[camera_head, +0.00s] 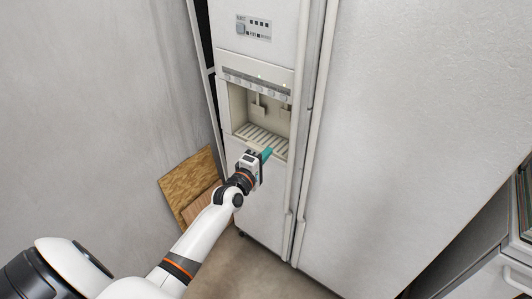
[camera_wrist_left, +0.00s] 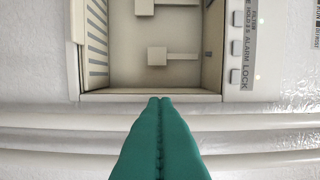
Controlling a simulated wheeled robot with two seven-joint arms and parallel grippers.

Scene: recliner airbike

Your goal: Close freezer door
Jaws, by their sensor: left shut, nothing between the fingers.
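The freezer door (camera_head: 266,196) is the narrow white left door of a large fridge, with a recessed dispenser (camera_head: 262,112) in it. A dark gap shows along its left edge; I cannot tell for sure how far the door stands open. My left gripper (camera_head: 267,154) is in front of the door, just below the dispenser's grille. Its teal fingers are shut together and empty. In the left wrist view the fingertips (camera_wrist_left: 160,101) appear over the edge of the dispenser recess (camera_wrist_left: 150,96); contact is unclear. My right gripper is out of view.
The wide right fridge door (camera_head: 410,120) stands beside the freezer door, with long vertical handles between them. A grey wall (camera_head: 100,100) is on the left. Wooden boards (camera_head: 188,182) lean at the fridge's left side. A grey cabinet (camera_head: 490,278) is at the lower right.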

